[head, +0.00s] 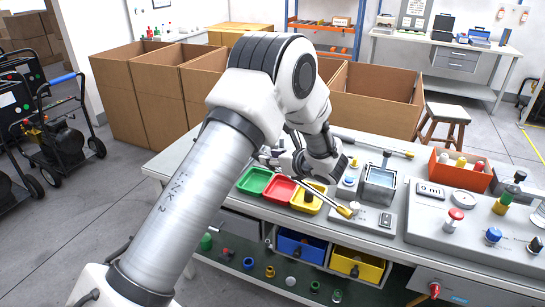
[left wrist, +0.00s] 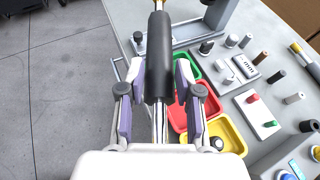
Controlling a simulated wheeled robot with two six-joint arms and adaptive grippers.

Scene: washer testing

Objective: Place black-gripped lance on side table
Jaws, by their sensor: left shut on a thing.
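In the left wrist view my left gripper (left wrist: 160,85) is shut on the black-gripped lance (left wrist: 158,60), its fingers on both sides of the thick black grip. A brass end shows beyond the grip and a silver rod runs back toward my palm. In the head view my left arm hides most of this lance and the gripper. A silver rod with a yellow tip (head: 343,211) shows below my wrist and seems part of it. Two benches stand at the back, one at right (head: 465,50), one at left (head: 185,38); I cannot tell which is the side table. My right gripper is not in view.
The near workbench (head: 165,165) holds green (head: 255,181), red (head: 280,189) and yellow trays (head: 308,198). Another lance (head: 375,146) lies behind them. Cardboard boxes (head: 372,100) and a stool (head: 443,122) stand behind the bench. Open floor lies at left.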

